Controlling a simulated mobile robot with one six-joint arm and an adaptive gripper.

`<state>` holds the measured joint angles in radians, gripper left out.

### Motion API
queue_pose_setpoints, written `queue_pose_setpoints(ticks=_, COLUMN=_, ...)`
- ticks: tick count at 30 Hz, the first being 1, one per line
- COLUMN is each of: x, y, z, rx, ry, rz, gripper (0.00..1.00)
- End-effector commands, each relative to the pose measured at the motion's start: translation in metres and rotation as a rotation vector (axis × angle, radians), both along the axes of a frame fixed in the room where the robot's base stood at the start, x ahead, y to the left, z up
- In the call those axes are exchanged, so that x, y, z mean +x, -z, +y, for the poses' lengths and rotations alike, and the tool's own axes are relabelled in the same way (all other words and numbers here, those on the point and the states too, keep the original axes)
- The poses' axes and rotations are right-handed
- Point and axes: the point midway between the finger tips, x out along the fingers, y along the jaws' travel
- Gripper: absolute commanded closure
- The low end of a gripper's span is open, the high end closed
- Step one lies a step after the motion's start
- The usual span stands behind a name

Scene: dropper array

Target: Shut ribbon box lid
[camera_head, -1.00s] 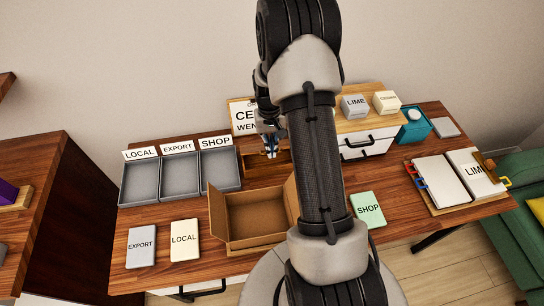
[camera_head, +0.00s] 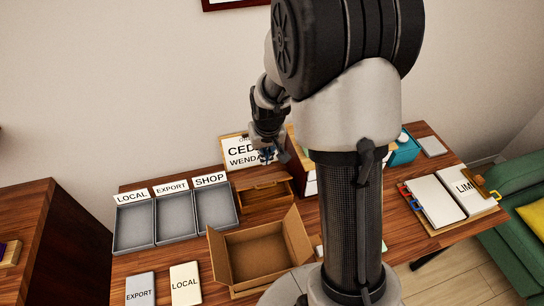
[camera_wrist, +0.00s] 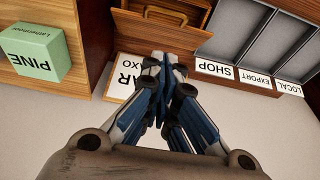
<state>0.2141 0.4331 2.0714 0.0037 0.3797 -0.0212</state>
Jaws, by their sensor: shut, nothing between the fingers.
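A small wooden box (camera_head: 266,196) with a handle stands at the back of the desk, right of the grey trays. In the wrist view, a brown wooden panel (camera_wrist: 160,31) lies along its back side, with the handle (camera_wrist: 166,15) beyond; this looks like a raised lid. I see no label naming it the ribbon box. My gripper (camera_head: 268,155) is behind and above this box, in front of the sign. In the wrist view my gripper (camera_wrist: 172,64) is shut and empty, its fingertips near the panel; contact cannot be told.
An open cardboard box (camera_head: 260,252) stands in front. Grey trays (camera_head: 174,218) are at left, a white sign (camera_head: 243,151) behind. A green PINE box (camera_wrist: 38,55) shows in the wrist view. My arm hides the desk's middle right.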

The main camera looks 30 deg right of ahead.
Motion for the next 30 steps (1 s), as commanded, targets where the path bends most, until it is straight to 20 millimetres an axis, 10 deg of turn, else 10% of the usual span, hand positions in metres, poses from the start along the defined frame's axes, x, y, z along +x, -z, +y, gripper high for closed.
queue_pose_setpoints(ticks=15, x=0.007, y=0.098, z=-0.003, rx=0.001, ry=0.002, rz=0.003, gripper=1.0)
queue_pose_setpoints(ticks=30, x=-0.001, y=0.109, z=-0.001, rx=0.001, ry=0.002, rz=0.001, gripper=1.0)
